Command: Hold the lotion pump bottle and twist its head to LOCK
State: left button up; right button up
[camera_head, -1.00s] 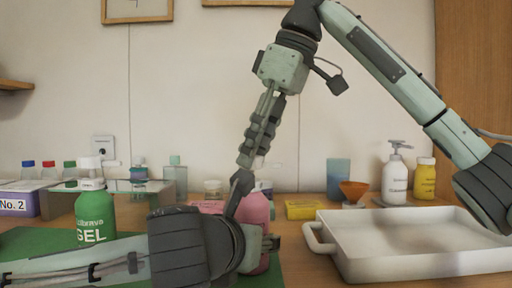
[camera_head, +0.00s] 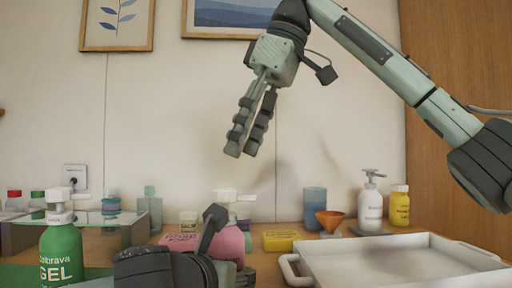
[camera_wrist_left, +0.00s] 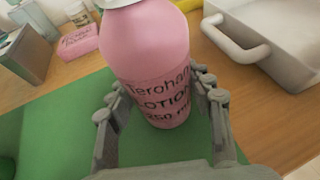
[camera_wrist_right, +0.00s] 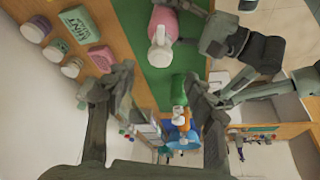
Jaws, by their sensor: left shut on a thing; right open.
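The pink lotion pump bottle (camera_head: 232,246) stands upright behind my left gripper in the head view, with its white pump head (camera_head: 236,197) on top. In the left wrist view, the fingers of my left gripper (camera_wrist_left: 158,108) are shut around the labelled body of the pink bottle (camera_wrist_left: 145,50). My right gripper (camera_head: 245,154) is above the pump head, pointing down, with its fingers apart and empty. In the right wrist view, the white pump head (camera_wrist_right: 158,50) lies off to the upper side of the open fingers (camera_wrist_right: 160,97), not between them.
A green gel pump bottle (camera_head: 61,255) stands at the left, before a glass shelf (camera_head: 88,217). A white tray (camera_head: 400,262) fills the right. Behind are a yellow box (camera_head: 281,240), orange funnel (camera_head: 329,220), blue cup (camera_head: 315,203) and white pump bottle (camera_head: 371,208).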

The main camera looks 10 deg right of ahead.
jog(key=v, duration=0.5)
pick_arm(q)
jog(key=o, duration=1.5)
jog(key=shift+c, duration=0.2)
